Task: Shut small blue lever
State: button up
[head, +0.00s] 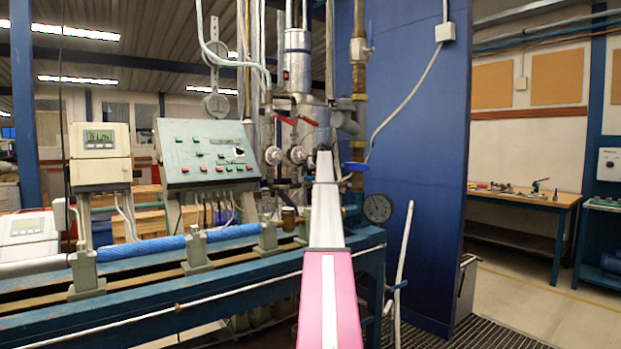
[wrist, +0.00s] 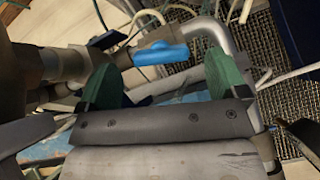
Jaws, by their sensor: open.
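The small blue lever (wrist: 160,53) shows in the wrist view as a bright blue handle lying roughly sideways. It joins a grey-brown pipe fitting (wrist: 62,65) at its left. My gripper (wrist: 164,68) is open, with its two green fingers apart. The lever appears in the gap between the fingertips; I see no contact, and its depth is hard to judge. In the head view a blue lever (head: 355,167) sits on the vertical pipe, just right of the far end of my arm. My gripper's fingers cannot be made out there.
A pressure gauge (head: 377,208) is right of and below the lever. Red levers (head: 308,121) and vertical pipes stand close by. A blue panel (head: 415,150) rises at the right. The green control box (head: 207,153) and workbench (head: 150,290) are at the left.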

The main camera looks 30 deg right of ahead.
jog(key=v, duration=0.8)
jog(key=shift+r, duration=0.1)
